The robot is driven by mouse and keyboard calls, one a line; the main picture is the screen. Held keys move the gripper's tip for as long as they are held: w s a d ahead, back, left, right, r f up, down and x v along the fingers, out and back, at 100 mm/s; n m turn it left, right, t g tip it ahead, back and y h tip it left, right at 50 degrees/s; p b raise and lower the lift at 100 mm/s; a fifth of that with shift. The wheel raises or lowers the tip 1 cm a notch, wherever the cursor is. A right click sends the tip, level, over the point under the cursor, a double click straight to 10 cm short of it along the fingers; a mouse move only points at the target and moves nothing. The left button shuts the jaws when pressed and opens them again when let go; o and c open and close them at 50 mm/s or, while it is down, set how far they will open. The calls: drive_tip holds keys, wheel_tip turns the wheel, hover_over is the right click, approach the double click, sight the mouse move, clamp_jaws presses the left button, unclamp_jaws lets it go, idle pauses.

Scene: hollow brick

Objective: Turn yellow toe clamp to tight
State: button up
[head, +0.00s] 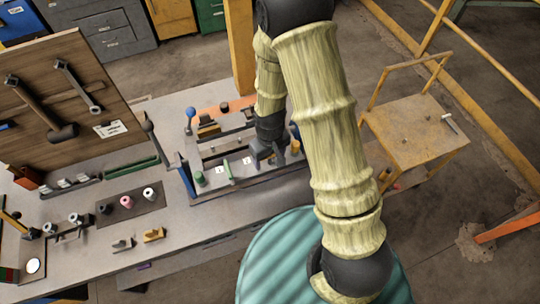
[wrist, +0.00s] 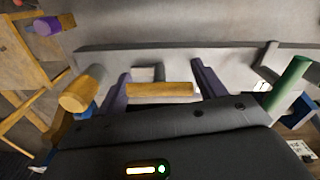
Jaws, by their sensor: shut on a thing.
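The yellow toe clamp shows in the wrist view as a yellow bar (wrist: 160,89) lying crosswise between the two dark fingers of my gripper (wrist: 162,76). The fingers are closed on its two ends. In the head view my gripper (head: 263,160) is down at the fixture plate (head: 212,190) on the bench, and it hides the yellow bar there. A grey surface lies behind the bar in the wrist view. The clamp's foot and its exact turn cannot be made out.
A yellow-orange cylinder (head: 295,147) stands close on the right. A blue-knobbed lever (head: 190,114) rises at the back left. A wooden trolley (head: 415,132) stands right of the bench.

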drive_tip(key=shift+w+d+n, duration=0.1)
drive_tip(key=shift+d+n, duration=0.05)
drive_tip(key=shift+n, duration=0.25)
drive_tip(key=n+b, duration=0.1)
drive_tip(key=n, duration=0.2)
drive_tip(key=n+b, duration=0.1)
drive_tip(key=n, duration=0.4)
drive_tip(key=shift+w, duration=0.1)
drive_tip(key=n, duration=0.4)
drive_tip(key=shift+a+r+n, duration=0.15)
drive_tip(key=shift+a+n, duration=0.05)
drive_tip(key=shift+n, duration=0.1)
drive_tip(key=n+p, duration=0.1)
drive_tip(key=n, duration=0.3)
drive_tip(key=shift+a+n, duration=0.1)
drive_tip(key=shift+n, duration=0.2)
drive_tip(key=o, duration=0.7)
drive_tip(key=shift+c, duration=0.2)
drive_tip(key=shift+o, duration=0.4)
